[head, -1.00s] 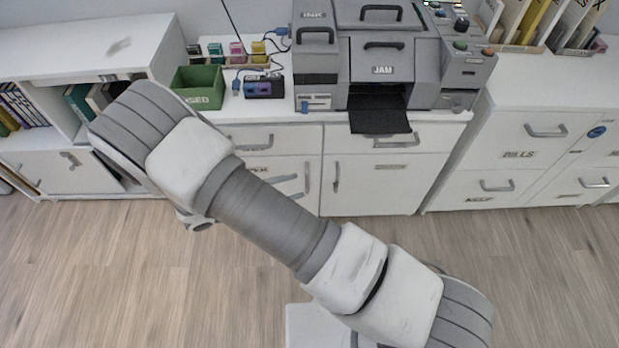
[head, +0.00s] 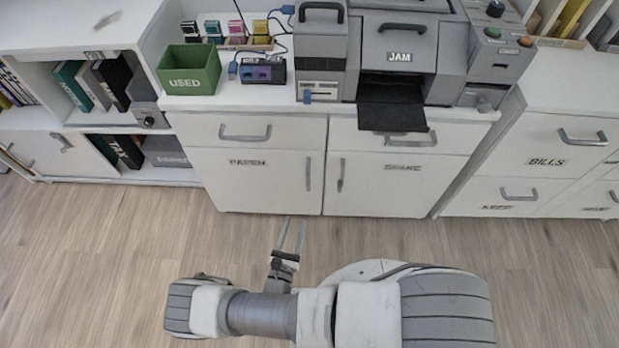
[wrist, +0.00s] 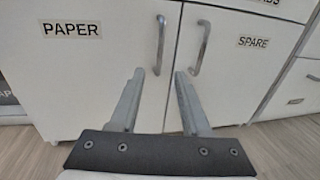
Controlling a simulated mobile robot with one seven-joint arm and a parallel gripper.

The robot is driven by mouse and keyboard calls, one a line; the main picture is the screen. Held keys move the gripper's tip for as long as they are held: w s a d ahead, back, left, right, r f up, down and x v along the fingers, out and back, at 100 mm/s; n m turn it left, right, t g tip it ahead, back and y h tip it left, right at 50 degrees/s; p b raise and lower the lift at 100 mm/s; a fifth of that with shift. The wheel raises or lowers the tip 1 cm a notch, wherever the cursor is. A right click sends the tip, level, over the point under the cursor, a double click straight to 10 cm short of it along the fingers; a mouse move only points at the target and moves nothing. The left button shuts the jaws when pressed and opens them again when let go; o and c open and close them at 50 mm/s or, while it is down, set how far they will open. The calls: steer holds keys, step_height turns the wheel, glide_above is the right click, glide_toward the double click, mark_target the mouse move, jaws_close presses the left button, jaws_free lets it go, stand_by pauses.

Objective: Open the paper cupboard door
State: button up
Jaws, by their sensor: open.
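The paper cupboard door (head: 250,188) is the left of two white doors below the drawers, and it is shut. Its label, PAPER, is readable in the wrist view (wrist: 71,29). Its vertical grey handle (head: 308,174) is by the door's right edge and also shows in the wrist view (wrist: 159,45). My gripper (head: 292,222) is open and empty, in front of the doors and low. I see no contact with the handle.
The SPARE door (head: 385,190) with its own handle (head: 340,175) is shut on the right. A printer (head: 397,45) stands on top, its black tray (head: 392,115) jutting over the front. Open shelves (head: 100,85) are at left, drawers (head: 560,135) at right. The floor in front is clear.

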mark_target(307, 181)
steer(key=b+x, duration=0.3)
steer(key=x, duration=1.4)
jaws_close()
stand_by(0.8)
